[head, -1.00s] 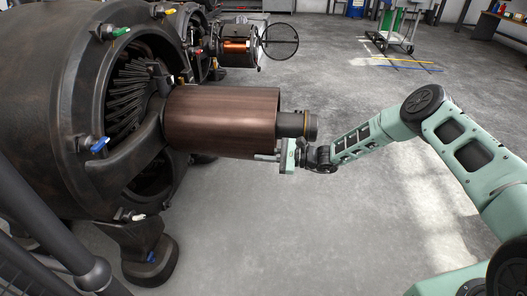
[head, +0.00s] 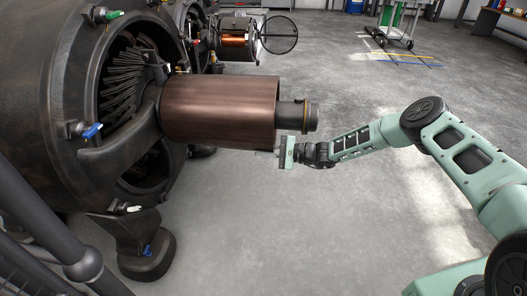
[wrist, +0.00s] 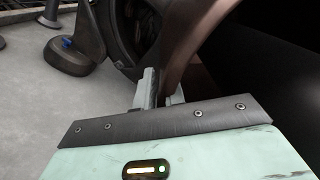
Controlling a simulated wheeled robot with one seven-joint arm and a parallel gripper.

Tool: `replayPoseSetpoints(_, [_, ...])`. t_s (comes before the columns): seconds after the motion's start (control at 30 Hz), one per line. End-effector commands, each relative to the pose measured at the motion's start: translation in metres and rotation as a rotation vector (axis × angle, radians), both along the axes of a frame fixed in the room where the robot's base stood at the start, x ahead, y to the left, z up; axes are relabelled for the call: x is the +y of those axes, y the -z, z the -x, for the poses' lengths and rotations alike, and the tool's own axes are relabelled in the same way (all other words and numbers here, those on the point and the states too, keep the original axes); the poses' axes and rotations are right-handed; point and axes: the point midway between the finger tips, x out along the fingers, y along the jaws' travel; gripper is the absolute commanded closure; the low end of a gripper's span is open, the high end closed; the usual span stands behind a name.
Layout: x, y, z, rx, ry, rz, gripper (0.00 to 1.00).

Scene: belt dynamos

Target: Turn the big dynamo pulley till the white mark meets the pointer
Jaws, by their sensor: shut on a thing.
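The big dynamo pulley is a wide brown drum (head: 218,108) on the side of the dark dynamo (head: 50,120). Its shaft end (head: 298,115) sticks out to the right. My gripper (head: 280,152) is at the lower right rim of the drum, below the shaft end. In the wrist view my gripper's fingers (wrist: 155,90) are shut on the pulley's brown rim (wrist: 186,50), one finger partly hidden behind it. I make out neither the white mark nor the pointer in these views.
A blue-handled fitting (head: 92,131) and a dark foot (head: 147,257) are on the dynamo's near side. A smaller dynamo with copper windings (head: 236,40) and a trolley (head: 394,35) stand behind. Dark railings (head: 75,255) cross the lower left. The floor below the drum is clear.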

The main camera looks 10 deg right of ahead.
Motion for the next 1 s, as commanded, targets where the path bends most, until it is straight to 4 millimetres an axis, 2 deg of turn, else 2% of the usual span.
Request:
replayPoseSetpoints(0.17, [0.001,0.004,0.004,0.002,-0.008,0.003,1.0])
replayPoseSetpoints(0.2, [0.001,0.004,0.004,0.002,-0.008,0.003,0.81])
replayPoseSetpoints(0.27, [0.001,0.003,0.003,0.003,-0.006,0.002,0.68])
replayPoseSetpoints(0.53, [0.0,0.001,0.002,0.001,-0.003,0.001,0.68])
replayPoseSetpoints(0.67, [-0.008,0.0,0.003,0.002,0.0,0.001,0.68])
replayPoseSetpoints(0.77, [-0.022,-0.001,0.007,0.002,0.0,0.001,0.68])
replayPoseSetpoints(1.0, [-0.074,-0.002,0.025,0.002,0.001,0.002,0.68])
